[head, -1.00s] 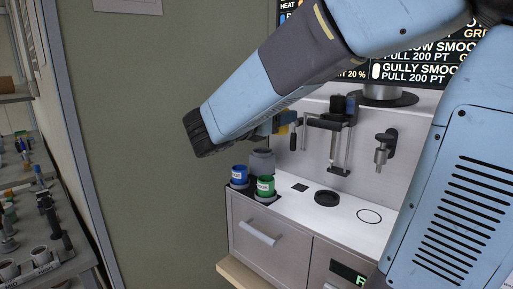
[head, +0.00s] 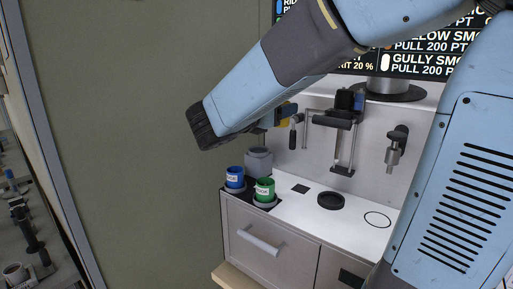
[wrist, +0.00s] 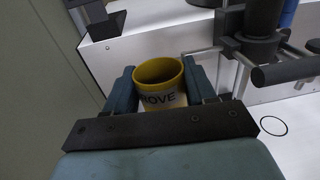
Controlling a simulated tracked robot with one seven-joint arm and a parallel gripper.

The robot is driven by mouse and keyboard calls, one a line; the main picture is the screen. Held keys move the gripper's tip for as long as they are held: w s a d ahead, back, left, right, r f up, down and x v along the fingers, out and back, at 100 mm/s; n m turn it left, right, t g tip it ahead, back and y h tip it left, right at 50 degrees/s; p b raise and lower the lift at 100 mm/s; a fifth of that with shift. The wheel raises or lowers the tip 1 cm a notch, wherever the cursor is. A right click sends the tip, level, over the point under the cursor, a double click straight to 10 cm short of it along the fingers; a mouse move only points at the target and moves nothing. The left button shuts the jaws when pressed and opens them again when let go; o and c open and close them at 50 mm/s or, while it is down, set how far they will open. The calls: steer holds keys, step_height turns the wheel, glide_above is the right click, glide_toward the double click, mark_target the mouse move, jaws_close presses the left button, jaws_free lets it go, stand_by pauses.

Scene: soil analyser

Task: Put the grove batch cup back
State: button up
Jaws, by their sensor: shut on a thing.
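My gripper (wrist: 158,74) is shut on the grove batch cup (wrist: 158,86), a yellow cup with a white label reading "ROVE". The cup sits between the two blue-grey fingers, mouth towards the wrist camera. In the head view only a yellow sliver of the cup (head: 285,123) shows behind my arm, above the counter. A blue cup (head: 235,178) and a green cup (head: 264,190) stand upright in a dark rack at the counter's left end. A grey cylindrical piece (head: 258,162) stands behind them; its inside is hidden.
The analyser's white counter (head: 300,213) carries a black ring (head: 331,200) and a dark square (head: 301,188). A clamp-like fixture (head: 345,130) and a nozzle (head: 396,148) are on the back panel, right of the cup. A drawer (head: 258,240) is below.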

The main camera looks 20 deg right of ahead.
steer(key=w+f, duration=0.2)
steer(key=w, duration=0.1)
steer(key=w+a+f, duration=0.1)
steer(key=w+f, duration=0.2)
steer(key=w, duration=0.1)
steer(key=w+f, duration=0.3)
steer(key=w, duration=0.1)
steer(key=shift+w+a+f, duration=0.1)
steer(key=shift+w+a, duration=0.1)
steer(key=shift+w, duration=0.05)
steer(key=shift+w+f, duration=0.55)
steer(key=shift+f, duration=1.6)
steer(key=shift+f, duration=0.15)
steer(key=o, duration=1.2)
steer(key=shift+c, duration=0.2)
steer(key=shift+a, duration=0.1)
